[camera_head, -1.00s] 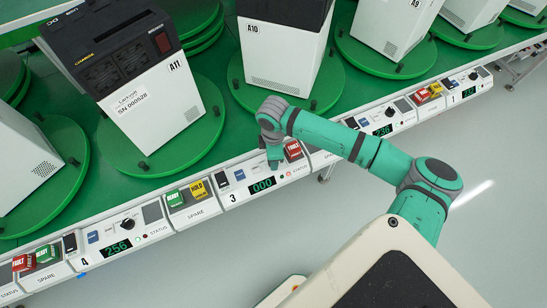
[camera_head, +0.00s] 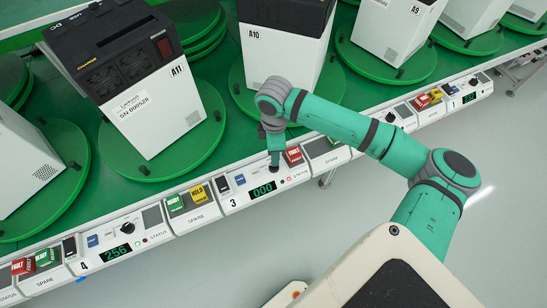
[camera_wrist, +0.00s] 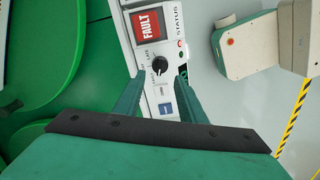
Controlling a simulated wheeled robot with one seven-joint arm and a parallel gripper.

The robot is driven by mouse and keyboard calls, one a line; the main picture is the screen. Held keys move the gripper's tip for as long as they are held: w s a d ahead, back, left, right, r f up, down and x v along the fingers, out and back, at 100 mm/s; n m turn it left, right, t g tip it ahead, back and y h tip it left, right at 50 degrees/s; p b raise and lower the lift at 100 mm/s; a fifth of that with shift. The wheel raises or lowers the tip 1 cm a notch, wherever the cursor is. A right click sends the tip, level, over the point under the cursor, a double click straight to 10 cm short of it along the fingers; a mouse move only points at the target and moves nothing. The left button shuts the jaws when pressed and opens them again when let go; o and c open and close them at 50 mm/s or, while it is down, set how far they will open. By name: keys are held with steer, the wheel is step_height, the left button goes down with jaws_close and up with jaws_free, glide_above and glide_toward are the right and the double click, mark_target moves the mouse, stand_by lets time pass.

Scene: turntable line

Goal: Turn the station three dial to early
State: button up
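The station three panel (camera_head: 233,201) bears the number 3, a black display reading 000 in green (camera_head: 263,190) and a red FAULT button (camera_head: 293,154). My gripper (camera_head: 274,164) points down over this panel and hides its dial in the head view. In the wrist view the round black dial (camera_wrist: 159,65) shows below the red FAULT button (camera_wrist: 147,25), with small labels around it that are hard to read. The fingers of my gripper (camera_wrist: 159,85) stand apart, one to each side of the dial's line. I cannot tell whether they touch it.
The station four panel (camera_head: 112,247), reading 256, lies to the left, past a spare panel with green and yellow HOLD buttons (camera_head: 197,193). White machines (camera_head: 150,110) stand on green turntables behind the panels. Open grey floor (camera_head: 200,275) lies in front.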

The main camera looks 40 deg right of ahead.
steer(key=shift+r, duration=1.2)
steer(key=shift+w, duration=0.1)
